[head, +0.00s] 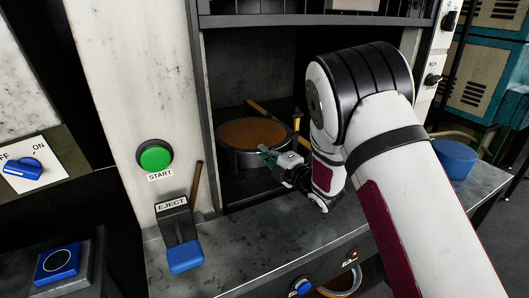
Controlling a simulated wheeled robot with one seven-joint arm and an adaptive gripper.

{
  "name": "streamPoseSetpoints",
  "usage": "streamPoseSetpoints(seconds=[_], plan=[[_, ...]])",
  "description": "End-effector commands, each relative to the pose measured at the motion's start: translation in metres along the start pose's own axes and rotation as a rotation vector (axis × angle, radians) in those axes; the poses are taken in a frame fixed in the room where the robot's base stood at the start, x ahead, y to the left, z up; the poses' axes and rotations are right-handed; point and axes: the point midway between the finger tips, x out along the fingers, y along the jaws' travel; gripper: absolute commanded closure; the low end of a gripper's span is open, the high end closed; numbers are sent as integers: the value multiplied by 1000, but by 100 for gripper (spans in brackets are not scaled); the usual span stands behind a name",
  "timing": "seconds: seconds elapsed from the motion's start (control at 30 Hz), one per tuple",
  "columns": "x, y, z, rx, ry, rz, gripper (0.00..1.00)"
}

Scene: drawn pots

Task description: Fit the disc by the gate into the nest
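A round, dark metal piece with an orange-brown top (253,132) sits inside the cabinet opening. I cannot tell whether it is the disc, the nest, or one in the other. My gripper (268,154) reaches into the opening from the right. Its teal-tipped fingers are at the near right rim of the round piece; I cannot tell whether they touch it. The finger gap and anything between the fingers are too small to make out. The raised gate (320,20) seems to be the dark barred panel above the opening. My arm hides the right side of the opening.
A green START button (155,157) and a blue-ended EJECT lever (183,240) are left of the opening. A blue bowl (455,160) stands on the grey bench (225,250) at right. Yellowish rods (262,112) lie behind the round piece. The bench front is mostly clear.

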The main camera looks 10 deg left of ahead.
Motion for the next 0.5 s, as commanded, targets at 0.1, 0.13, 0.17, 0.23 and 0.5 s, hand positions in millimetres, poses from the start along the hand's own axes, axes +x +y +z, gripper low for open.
streamPoseSetpoints(seconds=[0.1, 0.13, 0.17, 0.23, 0.5], plan=[[0, 3, 0, -2, 0, 5, 100], [0, 3, 0, -2, 0, 5, 100], [0, 3, 0, -2, 0, 5, 100], [0, 2, 0, -2, 0, 5, 100], [0, -1, 0, -1, 0, 2, 75]])
